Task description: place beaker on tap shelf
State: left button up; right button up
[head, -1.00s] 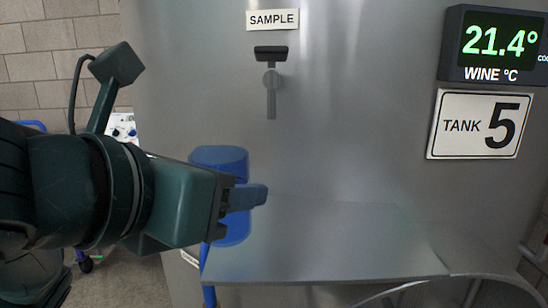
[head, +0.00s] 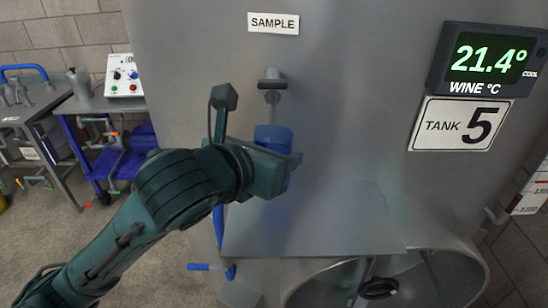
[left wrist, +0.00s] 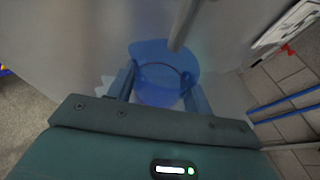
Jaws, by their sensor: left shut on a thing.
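The blue beaker (head: 272,137) is held upright by my left gripper (head: 291,163), close to the tank front. In the left wrist view the beaker (left wrist: 163,66) sits between the two blue fingers, its mouth facing the camera. The sample tap (head: 272,86) is on the tank just above the beaker, and its spout (left wrist: 184,22) reaches over the rim in the wrist view. The grey tap shelf (head: 330,225) lies below. My gripper hides the beaker's lower part, so I cannot tell whether it touches the shelf. My right gripper is out of view.
A SAMPLE label (head: 273,23), a temperature display (head: 488,60) and a TANK 5 sign (head: 458,124) are on the tank. A round hatch (head: 440,285) is below the shelf. A blue cart (head: 90,160) and a grey table (head: 40,110) stand at left. The shelf's right part is clear.

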pick_arm(q)
jog(key=shift+w+d+f, duration=0.1)
jog(key=shift+w+f, duration=0.05)
jog(key=shift+w, duration=0.05)
jog(key=shift+f, duration=1.55)
jog(key=shift+f, duration=0.15)
jog(key=o, duration=1.1)
jog(key=shift+c, duration=0.2)
